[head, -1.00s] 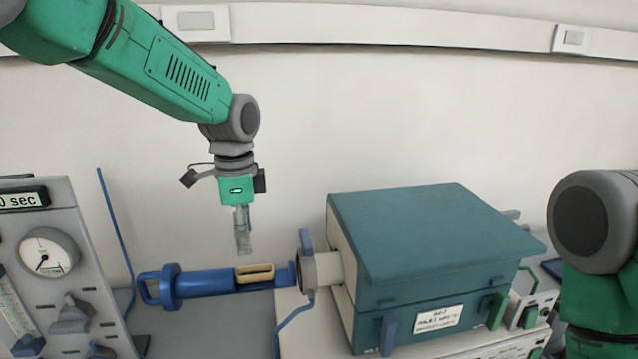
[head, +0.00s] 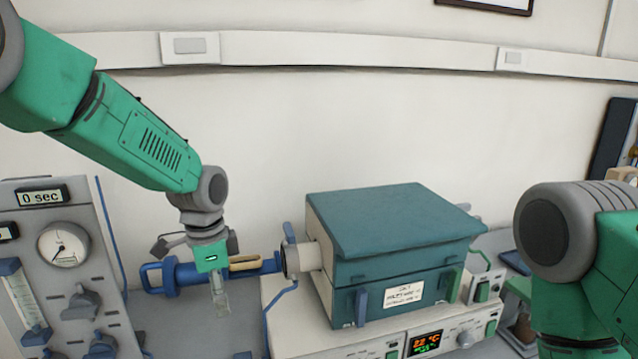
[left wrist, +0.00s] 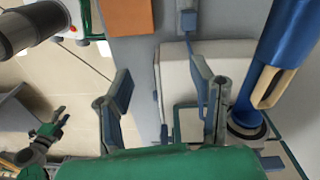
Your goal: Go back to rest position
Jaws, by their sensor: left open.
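My left gripper (head: 219,298) hangs downward, open and empty, in front of the blue rod tool with its cream boat-shaped holder. The blue rod (head: 190,272) lies level to the left of the teal muffle furnace (head: 395,235), its right end at the furnace's side port (head: 300,258). In the left wrist view, the fingers (left wrist: 163,95) stand wide apart with nothing between them; the blue rod (left wrist: 290,40) is to their right, apart from them. My right arm (head: 575,250) stands at the right of the head view; its gripper is out of that view.
A grey gas panel (head: 65,280) with dial and "0 sec" display stands at left. The furnace sits on a pale control base (head: 300,330) with a lit display (head: 424,343). An orange-brown square (left wrist: 124,16) shows in the left wrist view.

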